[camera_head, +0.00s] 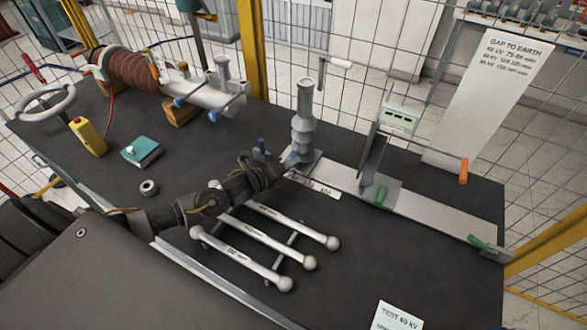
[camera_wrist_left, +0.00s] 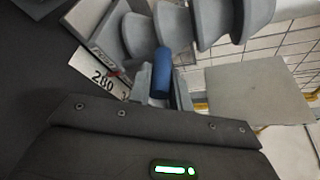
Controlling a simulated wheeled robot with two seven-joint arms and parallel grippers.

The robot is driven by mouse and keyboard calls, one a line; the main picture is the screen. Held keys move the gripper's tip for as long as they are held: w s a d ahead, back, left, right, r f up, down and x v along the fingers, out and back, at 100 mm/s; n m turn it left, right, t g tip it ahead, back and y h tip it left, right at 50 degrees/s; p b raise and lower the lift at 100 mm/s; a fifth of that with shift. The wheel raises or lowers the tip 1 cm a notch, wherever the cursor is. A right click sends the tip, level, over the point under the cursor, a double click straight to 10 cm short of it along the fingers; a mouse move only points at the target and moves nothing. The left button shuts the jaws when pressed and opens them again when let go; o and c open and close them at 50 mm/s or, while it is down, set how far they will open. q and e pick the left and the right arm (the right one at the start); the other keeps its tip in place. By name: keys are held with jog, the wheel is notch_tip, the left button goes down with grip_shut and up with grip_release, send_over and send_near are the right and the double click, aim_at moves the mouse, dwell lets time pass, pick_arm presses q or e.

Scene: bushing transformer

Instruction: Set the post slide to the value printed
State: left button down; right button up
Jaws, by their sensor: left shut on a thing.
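The ribbed grey post (camera_head: 304,125) stands upright on the left part of a pale rail (camera_head: 415,205). My left gripper (camera_head: 268,165) is at the left of the post's foot, shut on the blue handle (camera_wrist_left: 162,72), whose top shows. The fingertips are partly hidden. A white card (camera_head: 397,316) at the front edge reads "TEST" and a kV value, seemingly 60. My right gripper is out of view.
A leaning board (camera_head: 490,80) headed "GAP TO EARTH" lists kV and mm values. Three white rods (camera_head: 265,237) lie near my left arm.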

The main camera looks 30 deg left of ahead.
pick_arm(q)
jog(key=c, duration=1.3)
grip_release()
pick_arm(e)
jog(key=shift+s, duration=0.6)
pick_arm(q)
jog(key=shift+s+a, duration=0.15)
jog(key=shift+s, duration=0.1)
jog(key=b+v, duration=0.3)
jog(key=v, duration=0.7)
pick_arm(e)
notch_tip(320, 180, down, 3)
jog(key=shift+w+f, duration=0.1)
pick_arm(q)
jog(key=shift+r, duration=0.1)
